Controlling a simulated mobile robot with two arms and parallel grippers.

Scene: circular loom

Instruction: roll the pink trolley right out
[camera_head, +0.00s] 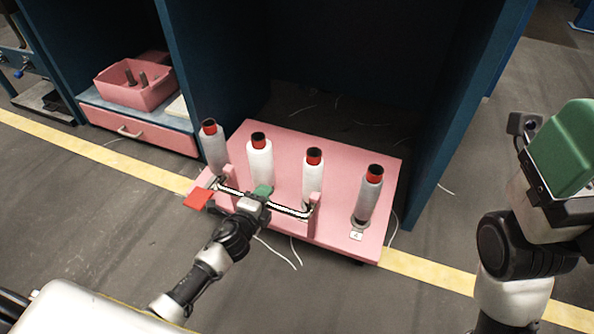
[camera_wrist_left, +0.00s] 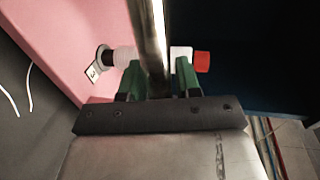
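The pink trolley (camera_head: 285,137) stands low on the floor, its back part between dark blue walls and its front over the yellow floor line. It carries several upright white bobbins (camera_head: 260,163) with red tops. A shiny bar handle (camera_head: 292,211) runs along its front between two pink brackets; the bar also fills the middle of the left wrist view (camera_wrist_left: 153,40). My left gripper (camera_head: 263,191) is at the bar's middle, its green fingers close on either side of it. My right arm is raised at the right, apart from the trolley; its finger state is unclear.
A blue wall (camera_head: 455,110) borders the trolley's right side, another (camera_head: 208,75) its left. A pink bin (camera_head: 138,85) sits above a pink drawer (camera_head: 140,130) at the left. A red plate (camera_head: 198,198) is at the trolley's front left. The grey floor in front is mostly clear, with loose threads.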

